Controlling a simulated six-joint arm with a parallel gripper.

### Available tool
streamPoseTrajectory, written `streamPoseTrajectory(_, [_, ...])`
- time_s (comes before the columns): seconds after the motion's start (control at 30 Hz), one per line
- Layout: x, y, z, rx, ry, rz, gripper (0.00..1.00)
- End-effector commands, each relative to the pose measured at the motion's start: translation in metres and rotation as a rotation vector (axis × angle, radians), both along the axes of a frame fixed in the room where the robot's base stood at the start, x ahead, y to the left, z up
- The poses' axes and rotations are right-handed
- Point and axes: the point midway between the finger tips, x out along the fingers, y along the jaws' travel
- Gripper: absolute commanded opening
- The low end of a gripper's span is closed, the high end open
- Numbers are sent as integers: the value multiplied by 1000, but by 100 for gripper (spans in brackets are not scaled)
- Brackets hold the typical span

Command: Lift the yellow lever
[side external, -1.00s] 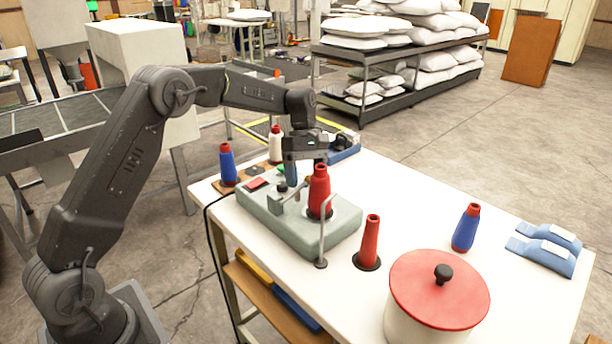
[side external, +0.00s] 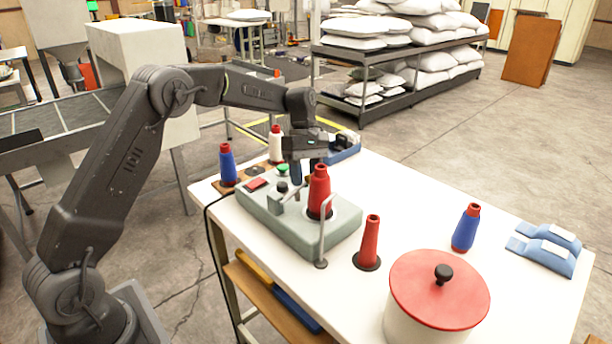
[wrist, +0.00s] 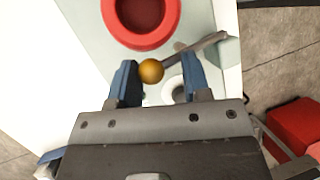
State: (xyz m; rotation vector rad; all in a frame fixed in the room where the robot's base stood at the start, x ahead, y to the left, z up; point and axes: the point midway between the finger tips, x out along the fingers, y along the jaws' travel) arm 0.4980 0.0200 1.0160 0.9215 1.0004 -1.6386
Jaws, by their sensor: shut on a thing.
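The yellow lever's round orange-yellow knob (wrist: 151,71) shows in the wrist view, close to the left finger, with a grey rod running off to the upper right. My gripper (wrist: 158,66) has its blue fingers on either side of the knob and is shut on the lever. In the side view my gripper (side external: 307,172) points down over the grey-green machine (side external: 282,228), behind a red thread cone (side external: 319,188). The knob cannot be made out there. The cone's round red rim (wrist: 141,22) is just beyond the fingers in the wrist view.
A bent metal guide (side external: 322,240) rises at the machine's front corner. On the white table stand another red cone (side external: 370,240), blue cones (side external: 466,228) and a red-lidded pot (side external: 438,292). Folded blue cloths (side external: 545,252) lie at right. The table's middle right is mostly clear.

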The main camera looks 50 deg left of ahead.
Motion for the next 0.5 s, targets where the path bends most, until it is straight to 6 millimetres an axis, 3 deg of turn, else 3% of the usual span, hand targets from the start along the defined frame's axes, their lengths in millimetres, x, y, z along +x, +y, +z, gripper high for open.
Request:
streamPoseTrajectory(0.27, [-4, 0, 1, 2, -54, 1, 1])
streamPoseTrajectory(0.5, [-12, 0, 14, 2, -217, 1, 1])
